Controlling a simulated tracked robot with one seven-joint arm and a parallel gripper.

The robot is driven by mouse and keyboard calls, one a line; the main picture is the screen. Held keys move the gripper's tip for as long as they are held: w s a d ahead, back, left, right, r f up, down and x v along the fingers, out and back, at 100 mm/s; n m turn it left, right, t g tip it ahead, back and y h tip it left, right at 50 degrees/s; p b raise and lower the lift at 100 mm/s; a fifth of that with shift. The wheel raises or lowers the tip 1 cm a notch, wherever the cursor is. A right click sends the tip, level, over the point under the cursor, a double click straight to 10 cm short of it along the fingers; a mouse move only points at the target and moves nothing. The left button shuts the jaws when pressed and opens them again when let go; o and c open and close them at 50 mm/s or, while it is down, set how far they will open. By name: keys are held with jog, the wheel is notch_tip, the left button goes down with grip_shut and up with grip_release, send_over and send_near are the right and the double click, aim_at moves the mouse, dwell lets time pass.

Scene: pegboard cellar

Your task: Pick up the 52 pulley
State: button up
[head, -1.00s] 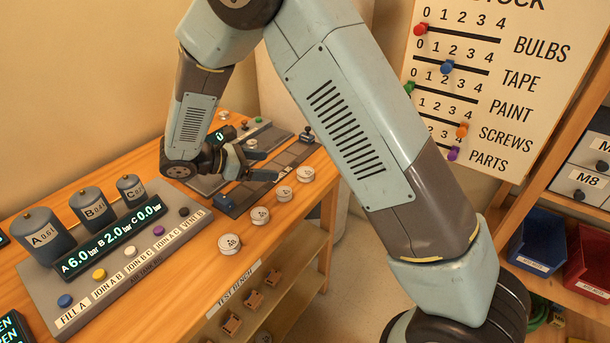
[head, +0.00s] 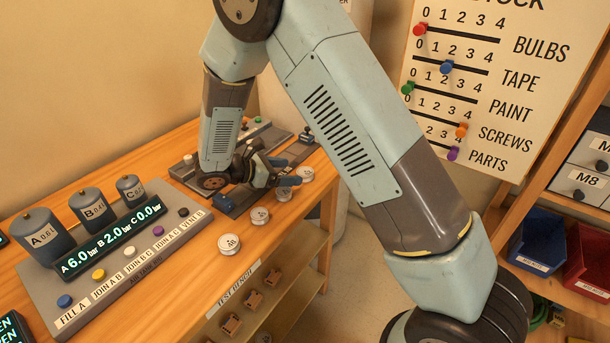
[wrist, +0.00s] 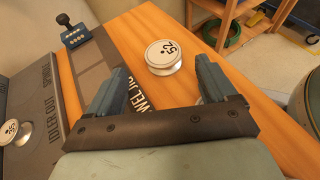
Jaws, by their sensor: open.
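The 52 pulley (wrist: 163,57) is a small white-topped, silver-sided disc on the wooden bench. In the wrist view its number reads clearly, and it sits just beyond and between my fingertips, not touched. In the head view it appears to be the far-right pulley (head: 305,174) of the front row, though its number is unreadable there. My gripper (head: 289,171) is open and empty, low over the bench, with its fingers pointing towards that pulley. It also shows in the wrist view (wrist: 162,82).
More pulleys (head: 260,217) (head: 229,243) line the bench's front edge. Another pulley (wrist: 14,132) sits on a grey spindle plate (wrist: 45,110). A small lever box (head: 307,136) stands behind the far-right pulley. The tank panel (head: 130,262) fills the bench's left part.

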aim_at(303, 172)
jog(key=x, duration=0.5)
jog(key=shift+s+r, duration=0.1)
jog(key=shift+s, duration=0.1)
jog(key=shift+c, duration=0.3)
jog(key=c, duration=1.1)
jog(key=shift+r, duration=0.15)
